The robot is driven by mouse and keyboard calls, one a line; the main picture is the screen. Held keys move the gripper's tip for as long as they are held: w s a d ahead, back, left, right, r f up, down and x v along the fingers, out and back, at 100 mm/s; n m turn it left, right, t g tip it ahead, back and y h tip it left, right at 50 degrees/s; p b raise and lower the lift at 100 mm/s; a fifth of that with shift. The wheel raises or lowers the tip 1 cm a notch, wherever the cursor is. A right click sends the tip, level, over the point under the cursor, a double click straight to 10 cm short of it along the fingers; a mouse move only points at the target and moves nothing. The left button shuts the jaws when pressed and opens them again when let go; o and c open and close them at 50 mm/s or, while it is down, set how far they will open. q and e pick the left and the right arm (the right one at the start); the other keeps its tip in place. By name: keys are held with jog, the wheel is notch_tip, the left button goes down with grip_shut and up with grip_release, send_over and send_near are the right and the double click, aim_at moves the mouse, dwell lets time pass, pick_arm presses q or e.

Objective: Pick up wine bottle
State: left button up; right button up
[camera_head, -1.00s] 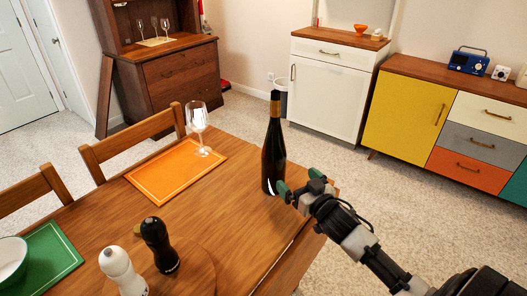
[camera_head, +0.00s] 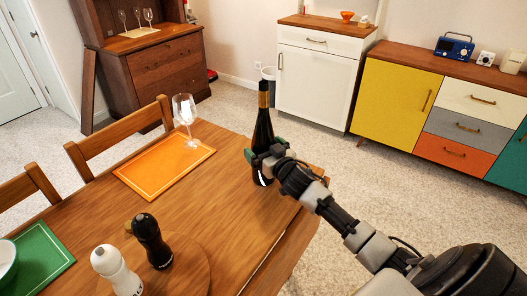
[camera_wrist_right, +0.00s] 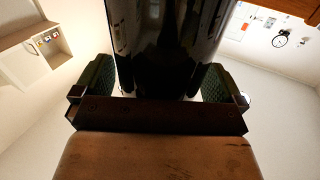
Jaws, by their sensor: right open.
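The dark wine bottle (camera_head: 263,130) with a gold neck band stands upright on the wooden table (camera_head: 215,215), near its far right corner. My right gripper (camera_head: 262,156) is at the bottle's body, with its green-padded fingers open on either side of it. In the right wrist view the bottle (camera_wrist_right: 170,50) fills the space between the two pads of the gripper (camera_wrist_right: 160,85). The bottle hides part of the far finger in the head view. My left gripper is not in view.
A wine glass (camera_head: 186,113) stands on an orange placemat (camera_head: 150,178) left of the bottle. Black (camera_head: 152,242) and white (camera_head: 115,268) mills stand on a round board at the near side. A green placemat (camera_head: 45,262) lies at left. Table space between mills and bottle is clear.

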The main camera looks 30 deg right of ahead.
jog(key=shift+w, duration=0.3)
jog(key=shift+c, duration=0.5)
jog(key=c, duration=1.2)
jog(key=shift+r, duration=0.15)
jog(key=shift+c, duration=0.5)
